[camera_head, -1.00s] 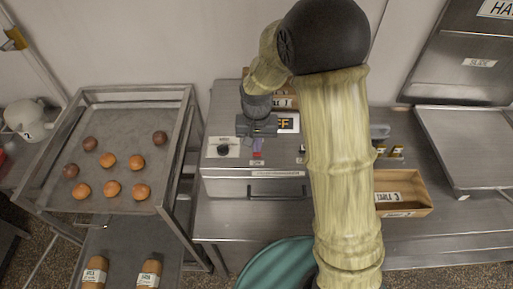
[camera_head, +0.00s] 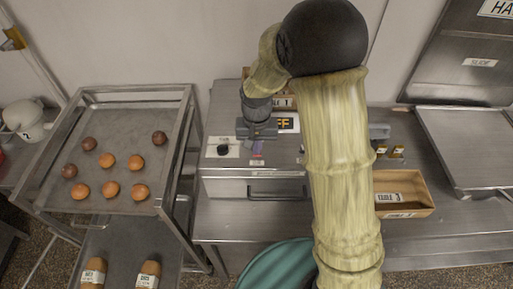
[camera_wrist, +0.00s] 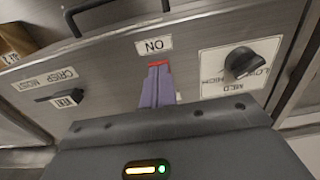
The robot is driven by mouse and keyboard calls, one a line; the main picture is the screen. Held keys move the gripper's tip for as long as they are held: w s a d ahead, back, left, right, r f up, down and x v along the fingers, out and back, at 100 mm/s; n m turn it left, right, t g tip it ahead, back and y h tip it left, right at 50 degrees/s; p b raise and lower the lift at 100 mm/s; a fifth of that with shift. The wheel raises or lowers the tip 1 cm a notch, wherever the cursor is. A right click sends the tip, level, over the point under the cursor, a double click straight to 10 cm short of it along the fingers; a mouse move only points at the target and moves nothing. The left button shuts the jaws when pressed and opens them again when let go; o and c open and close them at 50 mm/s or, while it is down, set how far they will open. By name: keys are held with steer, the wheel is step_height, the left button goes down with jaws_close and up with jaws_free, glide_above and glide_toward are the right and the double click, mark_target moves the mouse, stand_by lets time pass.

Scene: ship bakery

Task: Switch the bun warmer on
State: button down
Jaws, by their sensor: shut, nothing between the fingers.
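The bun warmer (camera_head: 225,187) is a steel box on the counter with a front handle (camera_head: 277,190). My gripper (camera_head: 258,152) points down at its sloping control panel. In the wrist view, my gripper (camera_wrist: 158,70) has its purple-grey fingers shut together, with nothing between them. The fingertips are at a red switch part (camera_wrist: 158,63), just beside the "ON" label (camera_wrist: 154,45). Most of the switch is hidden behind the fingers, so I cannot tell its position or whether they touch. A black knob (camera_wrist: 240,62) marked low, med and high sits beside it.
A vent lever (camera_wrist: 62,97) is on the panel's other side. A rack with a tray (camera_head: 125,120) of several buns stands left of the warmer. A wooden box (camera_head: 405,192) and a steel slide (camera_head: 470,140) are to the right. A green round object (camera_head: 270,268) is in front.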

steer(key=shift+r+p, duration=2.8)
steer(key=shift+r, duration=0.65)
steer(key=shift+d+f, duration=0.1)
steer(key=shift+d, duration=0.15)
steer(key=s+d+f+t+b, duration=0.2)
steer(key=s+d+b, duration=0.6)
steer(key=s+d, duration=0.4)
steer(key=shift+s+d+f+t+b, duration=0.2)
steer(key=shift+d+f+t+b, duration=0.1)
steer(key=shift+d+f, duration=0.2)
